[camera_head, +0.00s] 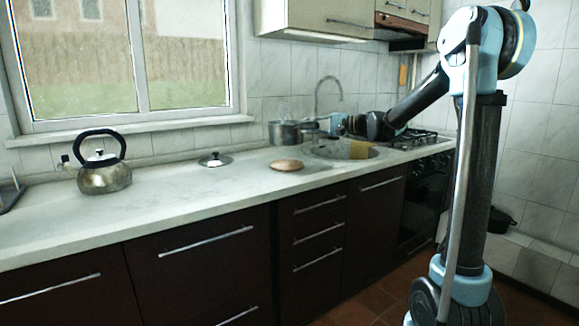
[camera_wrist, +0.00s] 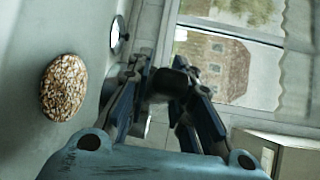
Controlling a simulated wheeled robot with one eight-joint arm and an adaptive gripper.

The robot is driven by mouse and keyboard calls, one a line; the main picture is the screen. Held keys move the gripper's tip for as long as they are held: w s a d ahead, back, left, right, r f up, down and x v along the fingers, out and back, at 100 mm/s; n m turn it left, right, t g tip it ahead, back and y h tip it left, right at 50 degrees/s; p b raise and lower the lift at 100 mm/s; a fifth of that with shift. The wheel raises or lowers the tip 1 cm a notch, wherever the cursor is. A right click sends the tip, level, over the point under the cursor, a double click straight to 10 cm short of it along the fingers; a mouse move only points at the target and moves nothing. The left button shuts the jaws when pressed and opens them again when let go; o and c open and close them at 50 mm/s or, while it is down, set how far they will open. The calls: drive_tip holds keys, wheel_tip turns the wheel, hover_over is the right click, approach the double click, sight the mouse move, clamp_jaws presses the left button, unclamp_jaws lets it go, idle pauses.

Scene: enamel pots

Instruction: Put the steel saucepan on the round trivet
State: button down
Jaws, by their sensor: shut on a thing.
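The steel saucepan (camera_head: 283,133) is at the back of the counter, left of the sink, and looks upright. My gripper (camera_head: 332,124) is at its right side, shut on its handle. In the wrist view my gripper (camera_wrist: 166,88) has its fingers around a dark piece that looks like the handle; most of the pan is hidden there. I cannot tell whether the pan touches the counter. The round trivet (camera_head: 286,165), brown and speckled, lies bare on the counter in front of the pan. It also shows at the left of the wrist view (camera_wrist: 63,88).
A lid with a dark knob (camera_head: 215,160) lies left of the trivet. A kettle (camera_head: 103,176) stands further left. Counter around the trivet is clear.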

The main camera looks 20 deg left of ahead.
drive_tip(key=shift+w+d, duration=0.15)
drive_tip(key=shift+w, duration=0.05)
wheel_tip(320, 180, down, 10)
drive_tip(key=c, duration=1.4)
unclamp_jaws()
drive_tip(key=shift+s, duration=0.1)
drive_tip(key=shift+c, duration=0.2)
drive_tip(key=d+r, duration=0.1)
drive_tip(key=d, duration=1.1)
drive_tip(key=s+d+f+h, duration=0.5)
drive_tip(key=s+d+f, duration=0.2)
drive_tip(key=s, duration=0.5)
drive_tip(key=s+d+f+n+t+h, duration=0.1)
drive_tip(key=s+d+f+h, duration=0.5)
drive_tip(key=s+d, duration=0.6)
drive_tip(key=s+d+f+h, duration=0.6)
drive_tip(key=s+d+f, duration=0.3)
drive_tip(key=s, duration=0.3)
drive_tip(key=shift+s+d+f+n, duration=0.3)
drive_tip(key=shift+s+f+n, duration=0.05)
drive_tip(key=shift+s+n, duration=0.05)
